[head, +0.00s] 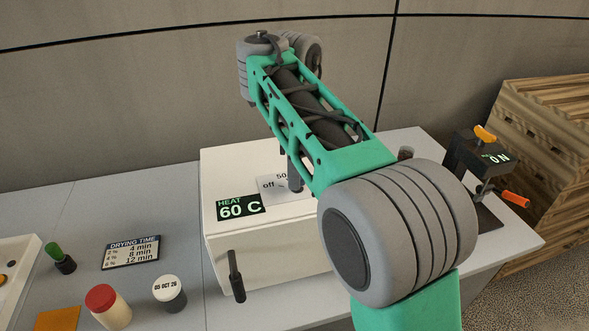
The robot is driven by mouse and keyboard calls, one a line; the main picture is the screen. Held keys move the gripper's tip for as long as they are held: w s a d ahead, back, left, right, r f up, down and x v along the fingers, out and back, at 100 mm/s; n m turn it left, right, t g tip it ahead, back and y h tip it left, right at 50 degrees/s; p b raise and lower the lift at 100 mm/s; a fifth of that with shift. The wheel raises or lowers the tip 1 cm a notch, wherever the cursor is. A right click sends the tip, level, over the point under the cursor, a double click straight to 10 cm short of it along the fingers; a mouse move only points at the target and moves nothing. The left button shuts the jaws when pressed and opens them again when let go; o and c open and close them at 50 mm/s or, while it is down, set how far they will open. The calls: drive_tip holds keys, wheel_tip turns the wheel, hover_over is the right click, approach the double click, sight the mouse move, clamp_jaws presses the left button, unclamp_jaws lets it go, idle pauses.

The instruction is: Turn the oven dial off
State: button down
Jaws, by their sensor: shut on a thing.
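The oven is a white box (265,245) on the grey bench, with a dark handle (236,275) on its front. Its green display (240,206) reads "HEAT 60 C". On top is a pale dial plate (268,186) marked "off" and "50"; my green forearm hides the rest of its scale. My gripper (295,178) is mostly hidden behind the forearm. A narrow grey part of it shows, reaching down to the plate, shut on the dial. The dial itself is hardly visible, so I cannot tell its pointer's setting.
A clamp-like device (482,160) with orange handles stands at the right, beside stacked wooden crates (550,140). On the left are a drying-time card (131,252), a red-capped jar (108,306), a white-capped jar (169,293) and a green-handled tool (60,258).

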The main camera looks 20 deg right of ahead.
drive_tip(key=shift+n, duration=0.4)
drive_tip(key=n, duration=0.3)
drive_tip(key=shift+s+n, duration=0.1)
drive_tip(key=shift+n, duration=0.2)
drive_tip(key=n, duration=0.3)
drive_tip(key=shift+n+b, duration=0.3)
drive_tip(key=n, duration=0.4)
drive_tip(key=shift+s+n, duration=0.1)
drive_tip(key=shift+n, duration=0.2)
drive_tip(key=shift+d+n, duration=0.1)
drive_tip(key=shift+n, duration=1.5)
drive_tip(key=c, duration=0.9)
unclamp_jaws()
